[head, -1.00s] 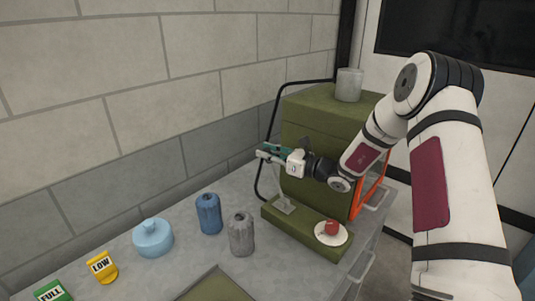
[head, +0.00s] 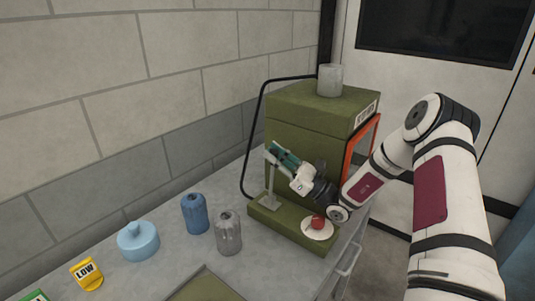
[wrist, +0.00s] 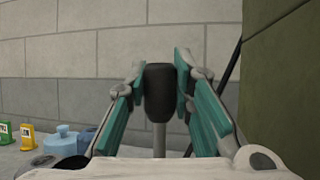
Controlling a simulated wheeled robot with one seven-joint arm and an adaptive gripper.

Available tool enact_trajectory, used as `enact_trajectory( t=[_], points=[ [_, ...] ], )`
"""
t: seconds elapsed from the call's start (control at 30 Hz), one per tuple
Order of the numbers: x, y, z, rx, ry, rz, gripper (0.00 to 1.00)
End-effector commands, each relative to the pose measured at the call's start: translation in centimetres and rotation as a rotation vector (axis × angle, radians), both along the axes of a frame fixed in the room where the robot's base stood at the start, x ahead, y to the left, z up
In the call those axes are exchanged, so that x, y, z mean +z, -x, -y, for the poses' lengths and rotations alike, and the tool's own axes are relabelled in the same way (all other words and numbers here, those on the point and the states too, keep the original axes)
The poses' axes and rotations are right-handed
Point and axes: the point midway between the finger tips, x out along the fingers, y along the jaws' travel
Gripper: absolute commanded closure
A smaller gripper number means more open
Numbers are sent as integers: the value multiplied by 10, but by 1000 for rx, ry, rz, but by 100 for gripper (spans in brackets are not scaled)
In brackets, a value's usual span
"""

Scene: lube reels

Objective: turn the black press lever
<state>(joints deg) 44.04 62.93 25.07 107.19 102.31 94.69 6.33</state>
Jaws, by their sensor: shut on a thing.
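The black press lever (wrist: 160,92) shows in the wrist view as a dark grip on a grey rod, upright between my fingers. My gripper (wrist: 162,75), with green finger pads, is shut on it. In the head view my gripper (head: 279,153) is above the green press base (head: 290,226), beside the top of its grey upright (head: 269,185). The lever's grip is hidden there by my fingers. A white disc with a red knob (head: 318,223) sits on the right end of the base.
A green cabinet (head: 290,122) with an orange-framed side stands close behind my gripper, a clear jar (head: 330,80) on top. A blue bottle (head: 195,214), a grey bottle (head: 228,232), a light-blue canister (head: 138,241) and a yellow LOW sign (head: 87,273) stand to the left.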

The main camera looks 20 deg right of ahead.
Motion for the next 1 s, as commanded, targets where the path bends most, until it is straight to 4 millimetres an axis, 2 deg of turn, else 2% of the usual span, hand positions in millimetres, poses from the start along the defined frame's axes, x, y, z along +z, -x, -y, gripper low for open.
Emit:
enact_trajectory(
  t=[0.53,0.57,0.63,0.67,1.0],
  points=[
    [-2,5,4,0,-18,27,100],
    [-2,5,4,0,-18,27,76],
    [-2,5,3,1,-18,27,60],
    [-2,5,3,1,-18,27,57],
    [-3,7,6,-1,-18,27,57]
  ],
)
